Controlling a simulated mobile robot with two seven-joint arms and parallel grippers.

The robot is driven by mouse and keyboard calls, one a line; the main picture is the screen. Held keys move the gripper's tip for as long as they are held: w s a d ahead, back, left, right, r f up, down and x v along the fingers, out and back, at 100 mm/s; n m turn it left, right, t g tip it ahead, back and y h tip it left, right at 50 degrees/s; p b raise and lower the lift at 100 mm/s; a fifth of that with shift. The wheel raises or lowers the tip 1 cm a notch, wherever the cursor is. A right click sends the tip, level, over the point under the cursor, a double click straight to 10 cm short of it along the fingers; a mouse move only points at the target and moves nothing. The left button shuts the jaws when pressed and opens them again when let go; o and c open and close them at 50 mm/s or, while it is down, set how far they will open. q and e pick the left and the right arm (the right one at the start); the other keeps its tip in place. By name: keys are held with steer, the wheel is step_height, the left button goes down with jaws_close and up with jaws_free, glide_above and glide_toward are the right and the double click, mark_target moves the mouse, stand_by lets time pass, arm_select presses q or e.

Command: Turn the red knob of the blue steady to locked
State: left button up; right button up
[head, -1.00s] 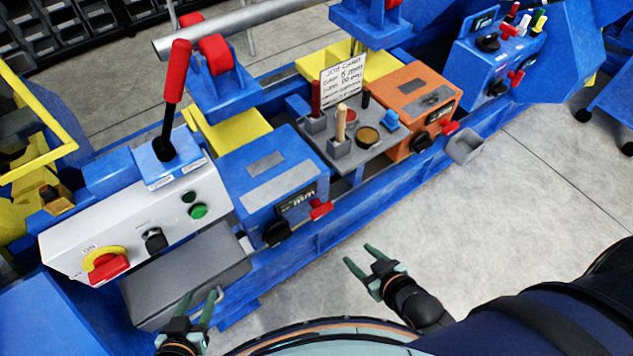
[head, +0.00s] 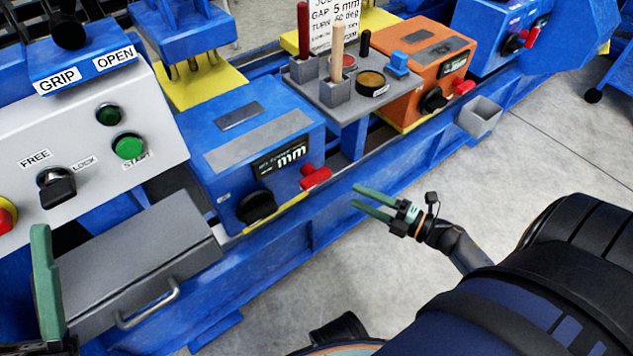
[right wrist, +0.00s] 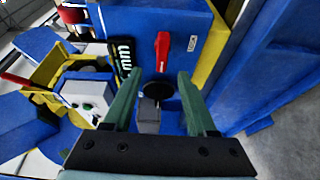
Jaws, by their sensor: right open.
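The blue steady (head: 240,130) is a blue box with a display reading "mm". Its red knob (head: 315,177) sticks out of the front face, right of a black knob (head: 257,206). My right gripper (head: 356,197) is open and empty, right of the red knob and apart from it. In the right wrist view the red knob (right wrist: 162,52) shows beyond the open fingers (right wrist: 160,78), with the black knob (right wrist: 158,90) between them in the picture.
A grey drawer-like box (head: 140,260) with a handle stands left of the steady. The white panel (head: 90,150) carries a FREE/LOCK switch. The orange box (head: 425,75) has a similar red knob (head: 464,87). A grey tool tray (head: 330,98) stands between. Floor at right is clear.

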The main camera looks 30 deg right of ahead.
mark_target(322, 182)
arm_select(q)
steer(key=b, duration=0.1)
steer(key=f, duration=0.1)
steer(key=f+b, duration=0.1)
steer(key=shift+s+d+f+m+h+b, duration=0.2)
steer(key=shift+s+m+h+b, duration=0.1)
steer(key=shift+h, duration=0.1)
arm_select(e)
steer(key=shift+n, duration=0.3)
steer(key=x, duration=1.2)
steer(key=shift+w+a+f, duration=0.15)
steer(key=shift+a+f, duration=0.05)
steer(key=shift+f, duration=0.05)
steer(key=shift+c, duration=0.2)
jaws_close()
